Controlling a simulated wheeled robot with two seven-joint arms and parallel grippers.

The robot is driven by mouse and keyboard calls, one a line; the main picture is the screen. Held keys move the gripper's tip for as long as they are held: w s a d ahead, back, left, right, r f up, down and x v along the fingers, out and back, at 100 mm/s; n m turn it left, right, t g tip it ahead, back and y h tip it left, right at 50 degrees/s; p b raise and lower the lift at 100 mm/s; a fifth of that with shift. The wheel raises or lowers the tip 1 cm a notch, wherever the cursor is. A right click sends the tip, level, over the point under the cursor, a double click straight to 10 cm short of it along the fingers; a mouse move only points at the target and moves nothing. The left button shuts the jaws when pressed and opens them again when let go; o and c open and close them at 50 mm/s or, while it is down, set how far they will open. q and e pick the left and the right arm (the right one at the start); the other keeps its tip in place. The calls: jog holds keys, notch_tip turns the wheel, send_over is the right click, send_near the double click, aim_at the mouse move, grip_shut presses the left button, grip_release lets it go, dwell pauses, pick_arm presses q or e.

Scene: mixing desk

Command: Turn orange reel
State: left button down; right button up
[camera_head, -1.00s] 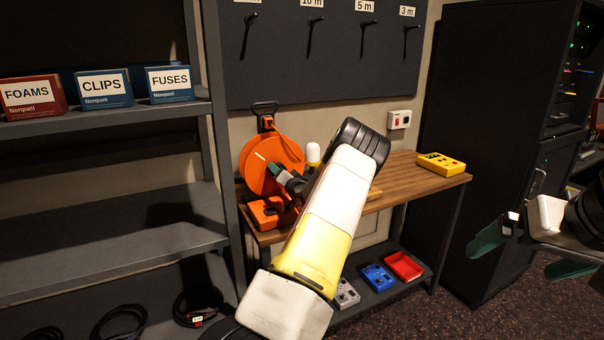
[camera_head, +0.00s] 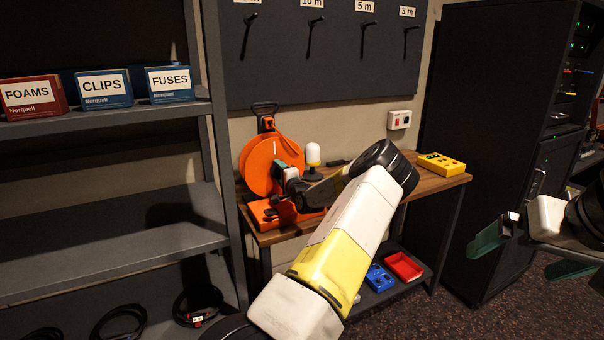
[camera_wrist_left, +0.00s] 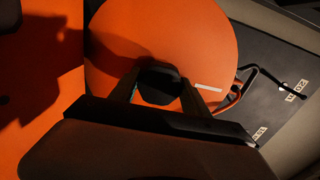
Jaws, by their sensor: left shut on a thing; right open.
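The orange reel (camera_head: 257,162) stands upright on its orange base (camera_head: 262,215) at the left end of the wooden bench. My left gripper (camera_head: 281,170) is at the right side of the reel's face, shut on a dark knob. In the left wrist view the reel's disc (camera_wrist_left: 190,40) fills the upper middle, and the dark knob (camera_wrist_left: 158,84) sits between the fingers of my left gripper (camera_wrist_left: 160,92). A short white mark shows on the disc. My right gripper (camera_head: 530,245) is open and empty at the far right, away from the bench.
The wooden bench (camera_head: 425,183) carries a white-topped object (camera_head: 313,155) and a yellow box (camera_head: 441,164). A dark shelf (camera_head: 110,250) stands close on the left and a black rack (camera_head: 490,120) on the right. Blue and red trays (camera_head: 404,266) lie on the lower shelf.

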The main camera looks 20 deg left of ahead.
pick_arm(q)
jog(key=shift+m, duration=0.3)
jog(key=c, duration=0.5)
grip_release()
jog(key=shift+d, duration=0.15)
jog(key=v, duration=0.7)
jog(key=shift+s+d, duration=0.15)
jog(key=shift+s, duration=0.15)
